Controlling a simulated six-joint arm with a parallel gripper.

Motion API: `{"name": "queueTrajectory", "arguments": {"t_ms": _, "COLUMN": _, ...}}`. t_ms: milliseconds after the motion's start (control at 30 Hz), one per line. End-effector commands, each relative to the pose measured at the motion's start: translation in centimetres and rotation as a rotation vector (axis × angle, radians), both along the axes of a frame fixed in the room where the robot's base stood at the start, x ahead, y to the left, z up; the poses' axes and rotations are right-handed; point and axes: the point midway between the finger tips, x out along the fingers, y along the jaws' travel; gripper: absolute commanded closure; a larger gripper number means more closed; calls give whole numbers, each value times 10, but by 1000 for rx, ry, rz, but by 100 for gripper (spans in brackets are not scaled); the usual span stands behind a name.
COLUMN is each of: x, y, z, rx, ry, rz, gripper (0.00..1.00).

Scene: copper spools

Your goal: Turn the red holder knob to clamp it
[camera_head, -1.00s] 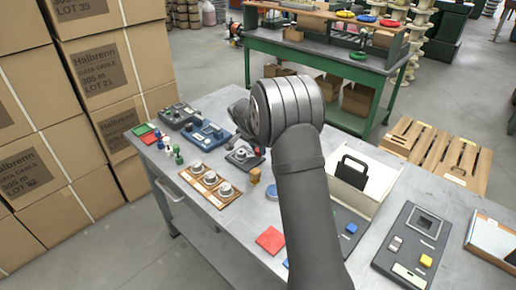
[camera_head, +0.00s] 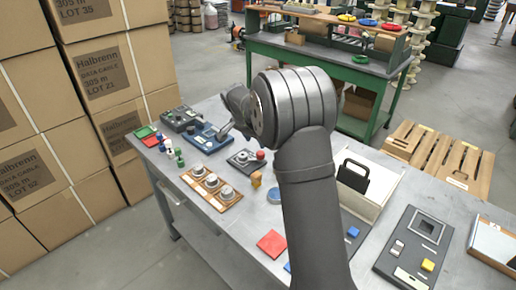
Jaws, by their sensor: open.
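The holder (camera_head: 242,159) is a small dark-grey base with a round silver part, lying on the grey workbench (camera_head: 232,231). Its red knob (camera_head: 261,155) is a small round ball at its right side, now in plain view. My gripper (camera_head: 226,131) is open, above and to the left of the holder, and apart from the knob. The large grey wrist in front hides part of the gripper, so its fingers show only partly.
A wooden tray with three silver round parts (camera_head: 236,196) lies in front of the holder. A blue device (camera_head: 206,137) sits behind it to the left. A small tan piece (camera_head: 256,179) and a blue disc (camera_head: 274,195) are close by. A red square (camera_head: 271,243) lies nearer.

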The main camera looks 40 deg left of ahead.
Motion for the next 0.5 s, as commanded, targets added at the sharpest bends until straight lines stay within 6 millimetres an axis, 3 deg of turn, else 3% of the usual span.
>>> {"name": "queueTrajectory", "arguments": {"t_ms": 200, "x": -21, "y": -1, "z": 50, "rx": 2, "ry": -1, "rz": 1, "gripper": 50}}
{"name": "queueTrajectory", "arguments": {"t_ms": 500, "x": -36, "y": -2, "z": 86, "rx": 1, "ry": 1, "rz": -1, "gripper": 50}}
